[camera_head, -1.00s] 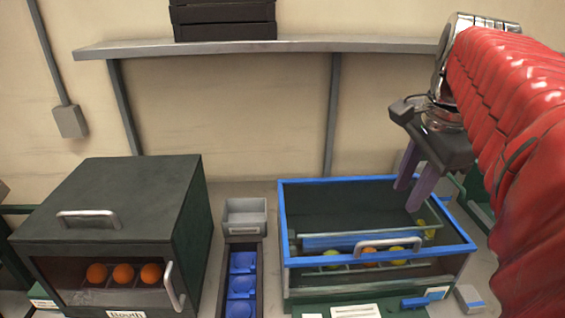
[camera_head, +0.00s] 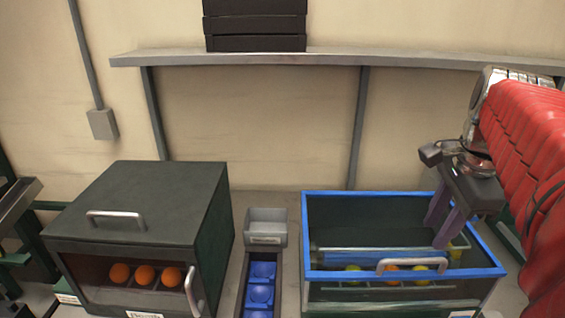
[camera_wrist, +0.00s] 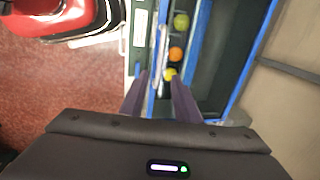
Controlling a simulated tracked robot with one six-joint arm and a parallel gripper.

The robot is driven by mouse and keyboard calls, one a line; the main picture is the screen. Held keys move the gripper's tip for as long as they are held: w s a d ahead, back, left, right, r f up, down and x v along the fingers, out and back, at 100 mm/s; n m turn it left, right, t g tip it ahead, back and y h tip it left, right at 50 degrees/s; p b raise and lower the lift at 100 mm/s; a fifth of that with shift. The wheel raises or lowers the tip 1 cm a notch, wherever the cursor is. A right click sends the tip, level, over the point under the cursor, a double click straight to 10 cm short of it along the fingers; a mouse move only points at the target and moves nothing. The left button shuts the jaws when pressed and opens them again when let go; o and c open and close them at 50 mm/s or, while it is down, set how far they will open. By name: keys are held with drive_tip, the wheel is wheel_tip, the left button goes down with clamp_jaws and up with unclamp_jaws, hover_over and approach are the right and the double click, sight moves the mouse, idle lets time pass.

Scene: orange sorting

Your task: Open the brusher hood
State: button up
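The brusher hood (camera_head: 487,259) is a clear, blue-framed cover at the right in the head view. It looks closed. Its pale bar handle (camera_head: 411,264) is on the front edge; it also shows in the wrist view (camera_wrist: 161,67). Yellow and orange fruits show through the hood's clear front. My gripper (camera_head: 438,233) is over the right part of the hood, pointing down, behind and right of the handle in the picture. Its two purple fingers (camera_wrist: 158,90) are apart with nothing held. In the wrist view the handle lies ahead, between the finger lines. I cannot tell any contact.
A dark booth (camera_head: 140,195) with its own top handle and several oranges inside stands at the left. A grey bin (camera_head: 265,228) and a tray with blue cups (camera_head: 261,293) sit between booth and brusher. A wall shelf (camera_head: 330,60) holds a black crate (camera_head: 255,25).

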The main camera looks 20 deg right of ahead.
sight(417, 259)
drive_tip(key=f, duration=0.3)
drive_tip(key=w+f, duration=0.1)
drive_tip(key=f, duration=0.5)
drive_tip(key=shift+w+d+f, duration=0.15)
drive_tip(key=shift+w+d, duration=0.1)
drive_tip(key=shift+w, duration=0.1)
clamp_jaws()
drive_tip(key=shift+a, duration=0.1)
